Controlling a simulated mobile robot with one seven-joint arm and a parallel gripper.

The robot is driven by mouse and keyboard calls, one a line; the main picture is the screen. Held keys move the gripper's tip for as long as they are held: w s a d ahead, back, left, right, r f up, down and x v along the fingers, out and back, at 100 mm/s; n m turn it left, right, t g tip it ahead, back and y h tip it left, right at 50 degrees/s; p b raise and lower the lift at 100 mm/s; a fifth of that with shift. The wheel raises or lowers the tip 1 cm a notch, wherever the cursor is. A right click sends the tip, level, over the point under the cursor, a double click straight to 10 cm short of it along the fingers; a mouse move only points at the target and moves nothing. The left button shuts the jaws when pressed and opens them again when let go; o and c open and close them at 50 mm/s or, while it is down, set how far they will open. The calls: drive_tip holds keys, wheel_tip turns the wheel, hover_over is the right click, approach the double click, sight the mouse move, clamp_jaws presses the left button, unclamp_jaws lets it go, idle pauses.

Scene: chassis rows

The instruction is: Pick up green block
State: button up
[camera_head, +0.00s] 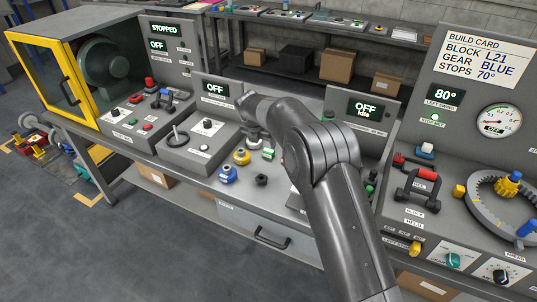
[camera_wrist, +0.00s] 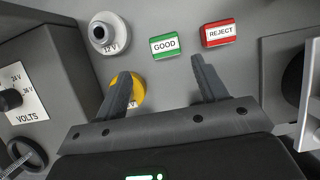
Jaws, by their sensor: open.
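A green block (camera_wrist: 165,46) with a white GOOD label sits on the grey panel in the wrist view. It lies just beyond my gripper (camera_wrist: 160,68), between the lines of the two fingers, and nothing is held between them. The fingers are spread apart. My wrist partly blocks that area.
A red REJECT block (camera_wrist: 218,34) sits right of the green one. A grey 12 V connector (camera_wrist: 104,34) stands left. A yellow round piece (camera_wrist: 135,88) is partly behind the left finger. A blue piece (camera_head: 228,173) and a black one (camera_head: 261,179) stand nearby on the bench.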

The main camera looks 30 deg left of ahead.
sight(268, 151)
drive_tip(key=x, duration=0.7)
drive_tip(key=shift+w+d+f, duration=0.1)
drive_tip(key=shift+w+d, duration=0.05)
drive_tip(key=shift+d, duration=0.2)
drive_tip(key=c, duration=1.1)
